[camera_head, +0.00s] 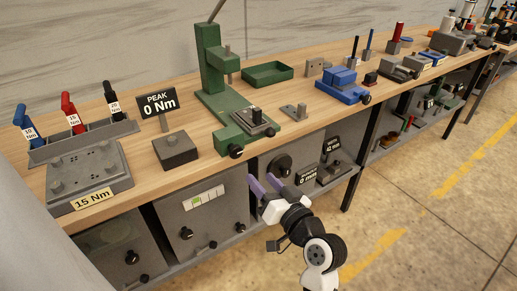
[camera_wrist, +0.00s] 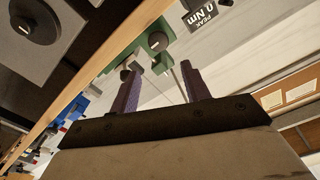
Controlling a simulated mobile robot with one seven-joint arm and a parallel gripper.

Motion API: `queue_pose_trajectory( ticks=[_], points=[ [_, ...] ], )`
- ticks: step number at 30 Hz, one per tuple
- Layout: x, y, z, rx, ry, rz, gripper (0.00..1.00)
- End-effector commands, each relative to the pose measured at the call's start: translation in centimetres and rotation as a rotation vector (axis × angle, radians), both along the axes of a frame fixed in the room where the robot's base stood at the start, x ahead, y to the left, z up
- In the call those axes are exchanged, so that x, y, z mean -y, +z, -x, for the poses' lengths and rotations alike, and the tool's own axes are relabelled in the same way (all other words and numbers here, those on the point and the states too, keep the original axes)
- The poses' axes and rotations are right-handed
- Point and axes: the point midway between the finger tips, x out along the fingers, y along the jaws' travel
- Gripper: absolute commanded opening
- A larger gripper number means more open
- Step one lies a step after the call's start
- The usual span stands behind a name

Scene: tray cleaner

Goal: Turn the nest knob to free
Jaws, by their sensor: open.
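A green press (camera_head: 215,75) stands on the wooden bench, with a grey nest plate (camera_head: 256,125) on its base. A black knob (camera_head: 236,151) sits on the base's front edge; I take it as the nest knob. It appears to be the round dark knob (camera_wrist: 157,41) beyond my fingers in the wrist view. Its setting is too small to read. My gripper (camera_head: 264,182) has purple fingers, open and empty, in front of the bench and below and right of the knob. The fingers (camera_wrist: 160,70) stand apart in the wrist view, touching nothing visible.
A grey cabinet with a large black dial (camera_head: 280,165) is below the bench, behind my gripper. The bench edge (camera_wrist: 110,80) crosses the wrist view. A "PEAK 0 Nm" sign (camera_head: 157,102) and a blue vise (camera_head: 343,88) flank the press. The floor in front is clear.

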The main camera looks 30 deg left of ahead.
Motion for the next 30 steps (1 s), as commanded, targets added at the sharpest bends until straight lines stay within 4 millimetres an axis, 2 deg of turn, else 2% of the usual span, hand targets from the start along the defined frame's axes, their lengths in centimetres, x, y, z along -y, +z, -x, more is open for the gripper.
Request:
queue_pose_trajectory(
  ticks=[3,7,21,25,30],
  points=[
    [-0.1,-0.5,0.1,-0.02,0.016,0.012,0.47],
    [-1.6,-0.3,-0.5,-0.019,0.018,0.01,0.47],
    [-10.4,-0.3,-4.1,-0.018,0.016,0.01,0.47],
    [-11.7,-0.4,-4.7,-0.018,0.014,0.009,0.47],
    [-12.4,-0.5,-5.1,-0.017,0.012,0.009,0.47]
  ],
)
